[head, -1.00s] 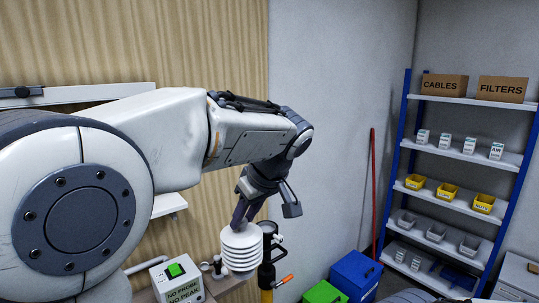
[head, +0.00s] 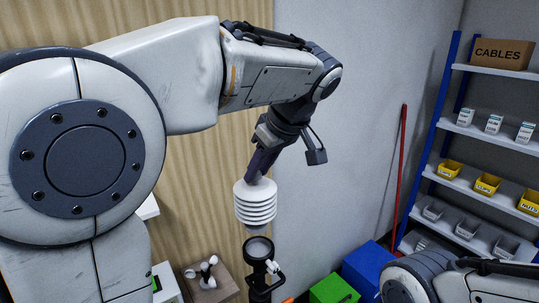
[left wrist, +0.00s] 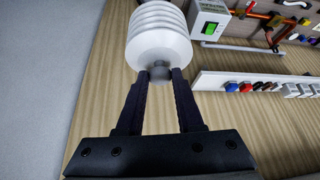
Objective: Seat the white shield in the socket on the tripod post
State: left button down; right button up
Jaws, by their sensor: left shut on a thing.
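The white shield (head: 255,204), a stack of round ribbed plates, hangs upright from my left gripper (head: 260,166). The gripper is shut on the shield's top stub. In the left wrist view the two dark fingers (left wrist: 159,82) close on a short grey stub, with the white shield (left wrist: 160,38) beyond them. The socket (head: 258,248) is a dark round cup on top of the tripod post (head: 259,283). In the head view the shield is above the socket, with a visible gap between them. The tripod's legs are out of view. My right gripper is not in view.
A small wooden board with an anemometer-like cup piece (head: 203,270) lies left of the post. A green bin (head: 333,289) and a blue bin (head: 370,266) stand to its right. A blue-framed shelf (head: 480,125) and a red pole (head: 397,190) stand farther right.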

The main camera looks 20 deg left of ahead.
aim_at(263, 187)
pick_arm(q)
jog(key=shift+w+f, duration=0.1)
jog(key=shift+w, duration=0.2)
jog(key=shift+f, duration=0.1)
notch_tip(263, 187, down, 5)
jog(key=b, duration=0.4)
jog(key=shift+f+b, duration=0.2)
jog(key=shift+b, duration=0.15)
jog(key=shift+f+b, duration=1)
jog(key=shift+s+d, duration=0.1)
jog(key=shift+d, duration=0.05)
jog(key=shift+f+b, duration=0.6)
jog(key=shift+b, duration=0.1)
dwell(0.6)
grip_release()
dwell(0.3)
